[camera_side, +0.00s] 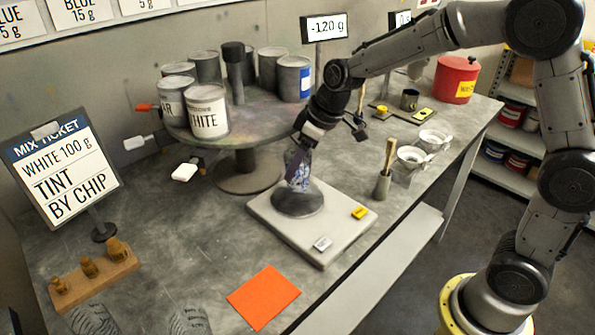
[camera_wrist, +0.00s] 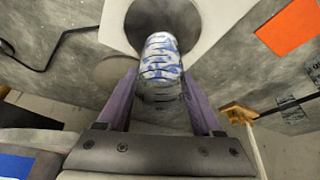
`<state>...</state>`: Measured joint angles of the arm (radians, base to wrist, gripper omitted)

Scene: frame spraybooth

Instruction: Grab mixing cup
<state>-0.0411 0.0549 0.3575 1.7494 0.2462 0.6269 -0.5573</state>
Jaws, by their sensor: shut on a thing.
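The mixing cup (camera_side: 299,181) is clear with blue and white markings. It is over the round dark pan of the scale (camera_side: 335,229) in the side view. I cannot tell whether its base touches the pan. In the wrist view the cup (camera_wrist: 161,58) is between the purple fingers of my gripper (camera_wrist: 161,88), with the dark pan behind it. In the side view my gripper (camera_side: 298,158) is shut on the cup from above and hides its upper part.
A scale display (camera_side: 324,28) seems to read -120 g. A round turntable (camera_side: 258,121) with several cans stands behind. White bowls (camera_side: 412,158) and a brush in a pot (camera_side: 383,184) are to the right. An orange sheet (camera_side: 263,297) lies in front. A ticket stand (camera_side: 65,172) is at left.

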